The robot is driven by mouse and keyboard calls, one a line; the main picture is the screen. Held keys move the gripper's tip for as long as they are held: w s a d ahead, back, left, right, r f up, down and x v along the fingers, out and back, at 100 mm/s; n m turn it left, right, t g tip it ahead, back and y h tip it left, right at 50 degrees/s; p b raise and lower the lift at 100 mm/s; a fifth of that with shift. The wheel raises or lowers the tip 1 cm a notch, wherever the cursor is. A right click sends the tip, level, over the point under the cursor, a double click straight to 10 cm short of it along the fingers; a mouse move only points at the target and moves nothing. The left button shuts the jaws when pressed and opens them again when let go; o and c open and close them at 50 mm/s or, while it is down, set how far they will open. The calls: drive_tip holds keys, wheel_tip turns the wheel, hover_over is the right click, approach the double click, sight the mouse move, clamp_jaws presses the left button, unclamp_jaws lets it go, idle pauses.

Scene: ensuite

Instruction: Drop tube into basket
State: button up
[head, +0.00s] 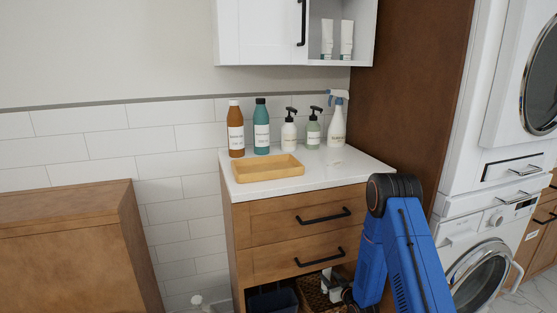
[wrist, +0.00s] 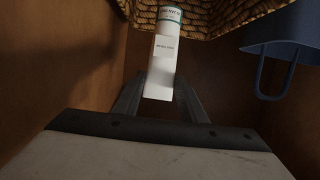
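The white tube with a green band (wrist: 160,62) is between the two fingers of my gripper (wrist: 161,78) in the wrist view. The fingers close against its sides near one end. In the head view, the tube (head: 325,283) shows white below the drawers, with my gripper (head: 345,296) at its right, partly hidden by my blue arm. The wicker basket (wrist: 205,14) lies beyond the tube at the top of the wrist view. The tube's far end overlaps the basket in the picture. In the head view, the basket (head: 309,290) sits in the open lower bay.
A dark blue bin (wrist: 287,42) with a handle stands beside the basket; it also shows in the head view (head: 272,302). Wooden cabinet walls enclose the bay. The counter (head: 350,165) above holds bottles and a wooden tray (head: 254,173). A washing machine (head: 480,245) stands right.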

drive_tip(key=o, duration=0.4)
drive_tip(key=shift+s, duration=0.1)
drive_tip(key=v, duration=1.7)
drive_tip(key=shift+s, duration=0.1)
